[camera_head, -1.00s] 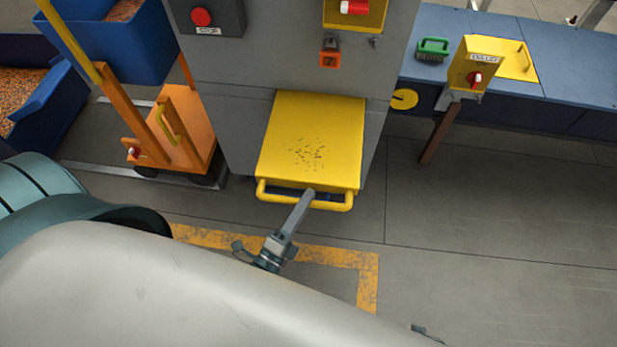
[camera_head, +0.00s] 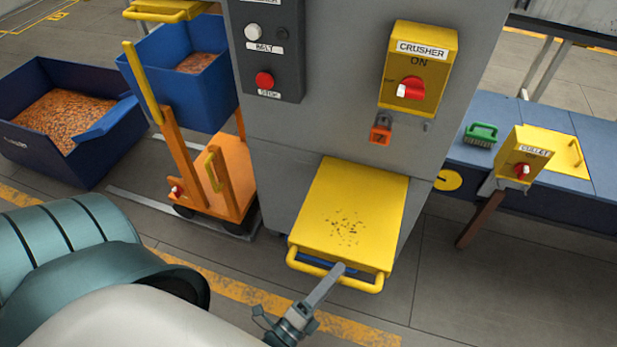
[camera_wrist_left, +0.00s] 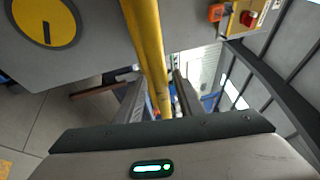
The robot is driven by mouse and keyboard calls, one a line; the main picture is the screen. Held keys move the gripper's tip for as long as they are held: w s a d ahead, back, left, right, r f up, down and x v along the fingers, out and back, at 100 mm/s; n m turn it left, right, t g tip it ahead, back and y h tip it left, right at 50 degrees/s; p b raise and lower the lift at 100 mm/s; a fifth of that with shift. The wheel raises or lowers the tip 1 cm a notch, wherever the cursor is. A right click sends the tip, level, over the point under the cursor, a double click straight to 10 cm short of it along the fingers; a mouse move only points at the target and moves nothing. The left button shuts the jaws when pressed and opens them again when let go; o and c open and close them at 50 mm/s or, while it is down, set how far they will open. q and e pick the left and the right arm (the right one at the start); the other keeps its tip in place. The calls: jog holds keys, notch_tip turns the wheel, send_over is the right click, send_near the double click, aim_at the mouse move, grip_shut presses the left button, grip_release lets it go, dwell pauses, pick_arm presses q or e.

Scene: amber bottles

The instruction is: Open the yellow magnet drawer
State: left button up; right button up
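The yellow magnet drawer (camera_head: 350,215) sticks out low from the front of the grey cabinet. Its flat yellow top carries dark specks. A yellow bar handle (camera_head: 364,286) runs along its front edge. My left gripper (camera_head: 326,285) reaches the handle from below in the head view. In the left wrist view the yellow handle bar (camera_wrist_left: 147,45) passes between the two fingers (camera_wrist_left: 160,98), which sit close on either side of it and look shut on it. Exact contact is partly hidden. My right gripper is in neither view.
The grey cabinet (camera_head: 330,130) carries a yellow crusher switch box (camera_head: 430,50) and an orange padlock (camera_head: 381,133). An orange cart (camera_head: 236,180) stands to the left, and a blue bench (camera_head: 484,105) to the right. The floor (camera_head: 500,290) at the right is clear.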

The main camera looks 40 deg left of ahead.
pick_arm(q)
jog(key=shift+s, duration=0.1)
jog(key=b+v, duration=0.3)
jog(key=v, duration=1.4)
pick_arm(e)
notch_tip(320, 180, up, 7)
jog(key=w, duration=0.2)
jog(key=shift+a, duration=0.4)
pick_arm(q)
jog(key=shift+f, duration=0.15)
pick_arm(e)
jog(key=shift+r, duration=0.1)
pick_arm(q)
jog(key=w+f+n+g+p, duration=0.3)
jog(key=f+n+g, duration=0.4)
jog(key=f, duration=0.6)
jog(key=w+f+n+g+y+p, duration=0.1)
jog(key=w+f+n+g+p, duration=0.2)
jog(key=f+n+g, duration=0.4)
jog(key=shift+a+f+n+p, duration=0.55)
jog(key=shift+f+n, duration=1.45)
jog(key=shift+f, duration=1.65)
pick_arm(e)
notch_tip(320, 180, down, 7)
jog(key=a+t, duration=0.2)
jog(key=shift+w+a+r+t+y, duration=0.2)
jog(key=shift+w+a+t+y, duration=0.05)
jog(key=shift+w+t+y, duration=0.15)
pick_arm(q)
jog(key=shift+d, duration=0.1)
